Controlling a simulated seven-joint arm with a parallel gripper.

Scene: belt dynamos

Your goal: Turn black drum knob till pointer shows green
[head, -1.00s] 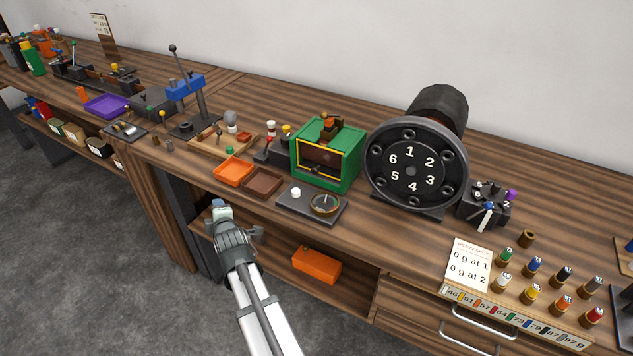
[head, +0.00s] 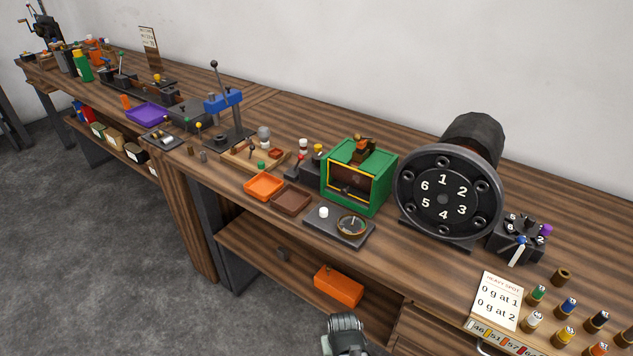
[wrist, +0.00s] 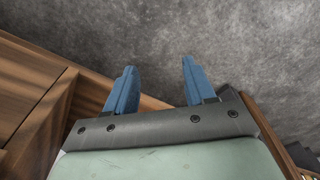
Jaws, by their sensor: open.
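A large black round drum (head: 447,197), numbered 1 to 6 on its face, stands upright on the bench at right. A dark plate (head: 318,225) in front of the green box carries a white knob (head: 323,212) and a round dial (head: 352,226) with a thin pointer. A small black numbered block (head: 505,248) with a white pointer-like lever stands right of the drum. I cannot tell which part is the black drum knob, and no green mark is readable. My gripper is open and empty in the wrist view (wrist: 160,78), over the floor beside the bench, apart from these things.
The green box (head: 358,178) stands left of the drum. Orange (head: 264,186) and brown (head: 291,199) trays lie near the front edge. An orange box (head: 338,286) sits on the lower shelf. A paper card (head: 497,300) and small bottles stand at right.

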